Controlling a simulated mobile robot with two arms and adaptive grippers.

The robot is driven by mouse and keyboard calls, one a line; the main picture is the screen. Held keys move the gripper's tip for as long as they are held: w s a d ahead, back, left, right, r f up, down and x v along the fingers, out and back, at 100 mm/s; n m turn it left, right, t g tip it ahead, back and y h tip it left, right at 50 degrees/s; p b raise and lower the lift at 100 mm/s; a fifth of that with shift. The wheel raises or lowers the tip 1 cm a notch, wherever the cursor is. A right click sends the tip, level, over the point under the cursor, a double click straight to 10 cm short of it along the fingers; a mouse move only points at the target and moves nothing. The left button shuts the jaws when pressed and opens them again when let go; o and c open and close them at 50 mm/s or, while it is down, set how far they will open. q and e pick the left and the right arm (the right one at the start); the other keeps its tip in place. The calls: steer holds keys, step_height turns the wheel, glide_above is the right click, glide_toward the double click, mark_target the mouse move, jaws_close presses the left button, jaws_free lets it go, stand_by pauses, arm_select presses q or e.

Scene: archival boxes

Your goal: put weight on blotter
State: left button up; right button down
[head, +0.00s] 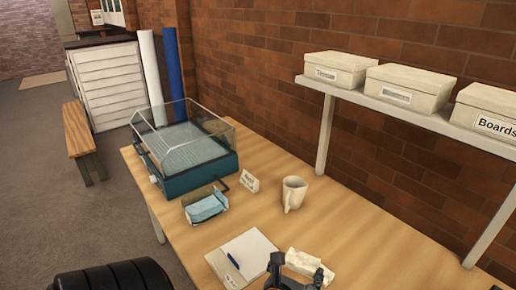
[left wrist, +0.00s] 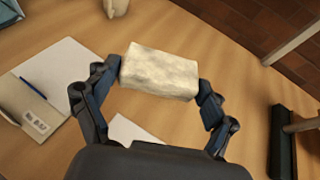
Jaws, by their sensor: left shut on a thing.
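A pale, mottled block (left wrist: 160,72), which looks like the weight, sits crosswise between the fingers of my left gripper (left wrist: 161,88). The fingers press on its two short ends. In the head view the block (head: 305,262) shows at the bottom edge, with the left gripper (head: 298,273) around it. A white sheet (left wrist: 128,130) lies on the table below the gripper, mostly hidden by it; it may be the blotter. An open folder with white paper (head: 250,250) and a blue pen (head: 233,261) lies left of the gripper. My right gripper is not in view.
On the wooden table (head: 350,235) stand a mug (head: 294,193), a small label card (head: 249,181), a light-blue packet (head: 206,206) and a teal machine with a clear cover (head: 190,160). A shelf with boxes (head: 408,88) overhangs the back. A dark bar (left wrist: 283,145) is at right.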

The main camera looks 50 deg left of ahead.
arm_select(q)
steer(key=s+a+n+g+y+b, duration=0.3)
steer(key=s+a+n+g+y, duration=0.2)
steer(key=a+n+g+y, duration=0.6)
steer(key=n+g+h, duration=0.1)
steer(key=n+h, duration=0.1)
glide_above(253, 244)
step_height(253, 244, down, 10)
steer(key=shift+s+r, duration=0.15)
steer(key=shift+a+f, duration=0.1)
steer(key=shift+f, duration=1.7)
steer(key=shift+f, duration=0.1)
steer(key=o, duration=1.4)
steer(key=shift+f, duration=0.1)
steer(key=shift+h, duration=0.3)
